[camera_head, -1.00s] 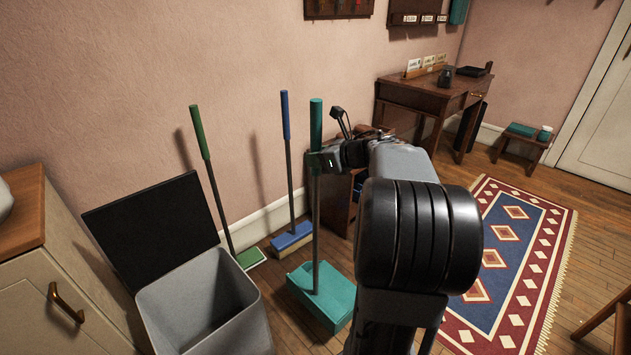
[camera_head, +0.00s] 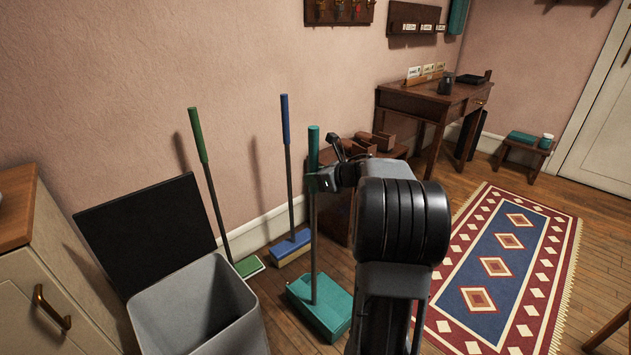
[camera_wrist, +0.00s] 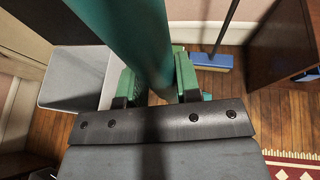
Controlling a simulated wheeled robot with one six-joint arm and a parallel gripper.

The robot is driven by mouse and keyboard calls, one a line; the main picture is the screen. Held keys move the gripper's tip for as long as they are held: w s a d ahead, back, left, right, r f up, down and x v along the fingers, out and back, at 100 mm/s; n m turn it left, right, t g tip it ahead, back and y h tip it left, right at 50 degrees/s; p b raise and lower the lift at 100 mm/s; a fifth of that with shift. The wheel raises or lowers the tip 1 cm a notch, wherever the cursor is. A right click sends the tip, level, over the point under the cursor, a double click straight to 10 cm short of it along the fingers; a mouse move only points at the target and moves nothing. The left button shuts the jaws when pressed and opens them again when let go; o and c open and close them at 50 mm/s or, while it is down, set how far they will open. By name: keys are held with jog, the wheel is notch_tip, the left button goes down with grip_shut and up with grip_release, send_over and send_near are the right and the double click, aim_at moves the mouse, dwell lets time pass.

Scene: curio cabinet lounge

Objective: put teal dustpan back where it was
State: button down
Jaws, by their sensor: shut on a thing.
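The teal dustpan (camera_head: 325,306) has a long upright handle with a teal grip (camera_head: 313,150) at its top. Its pan is at floor level, right of the grey bin; I cannot tell whether it touches the floor. In the wrist view, the teal grip (camera_wrist: 125,35) rises between the two green-padded fingers of my gripper (camera_wrist: 152,88). The pan is mostly hidden in that view.
A grey bin (camera_head: 195,310) with its black lid raised stands left of the dustpan. A blue broom (camera_head: 290,247) and a green broom (camera_head: 249,266) lean near the wall behind. A small brown cabinet (camera_head: 335,210) stands behind my arm. A patterned rug (camera_head: 505,265) lies at right.

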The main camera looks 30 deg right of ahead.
jog(key=shift+f, duration=0.1)
jog(key=shift+f, duration=0.1)
jog(key=c, duration=0.8)
grip_release()
jog(key=shift+r, duration=0.3)
jog(key=p+v, duration=0.3)
jog(key=v, duration=0.9)
jog(key=shift+f, duration=0.15)
